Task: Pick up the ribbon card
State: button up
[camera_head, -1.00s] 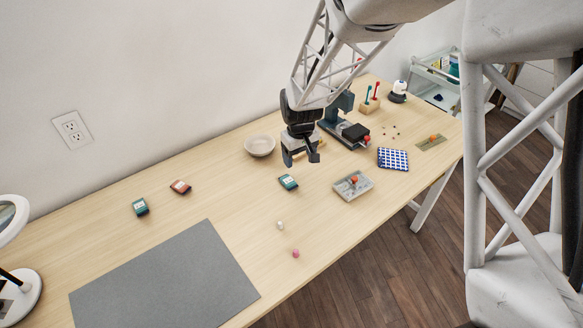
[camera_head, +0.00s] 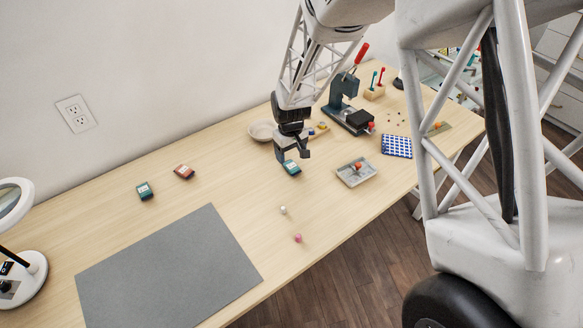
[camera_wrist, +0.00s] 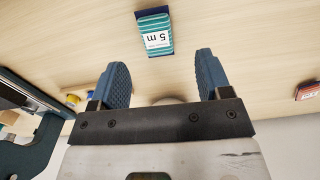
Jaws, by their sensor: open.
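A teal card (camera_head: 292,168) with a white label lies flat on the wooden table, directly by my gripper (camera_head: 292,153). In the wrist view the teal card (camera_wrist: 154,33) shows the label "5 m", just beyond the fingertips and roughly centred between them. My gripper (camera_wrist: 163,75) is open and empty, its two blue fingers spread on either side, not touching the card. A second teal card (camera_head: 145,191) and a red-brown card (camera_head: 184,172) lie farther left.
A bowl (camera_head: 262,131) stands behind my gripper and a dark press with a red handle (camera_head: 349,112) to its right. A grey tray (camera_head: 356,172) lies right of the card. A grey mat (camera_head: 168,268) covers the front left. Two small beads (camera_head: 297,238) lie in front.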

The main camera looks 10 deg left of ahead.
aim_at(292, 165)
jog(key=shift+f, duration=0.55)
jog(key=shift+w+d+f, duration=0.1)
jog(key=shift+w+f, duration=0.05)
jog(key=shift+f, duration=1.15)
jog(key=shift+w+f, duration=0.1)
jog(key=shift+f, duration=1.2)
jog(key=c, duration=1)
jog(key=shift+r, duration=0.15)
jog(key=shift+r, duration=0.45)
notch_tip(292, 165, up, 3)
jog(key=shift+s+f, duration=0.1)
jog(key=shift+f, duration=0.1)
jog(key=s+d, duration=0.2)
jog(key=s, duration=0.2)
jog(key=s+d+r, duration=0.1)
jog(key=s+d, duration=0.1)
jog(key=s, duration=0.3)
jog(key=s+d, duration=0.2)
jog(key=s, duration=0.3)
jog(key=shift+s+d+r, duration=0.15)
jog(key=shift+s+d, duration=0.05)
jog(key=shift+s, duration=0.05)
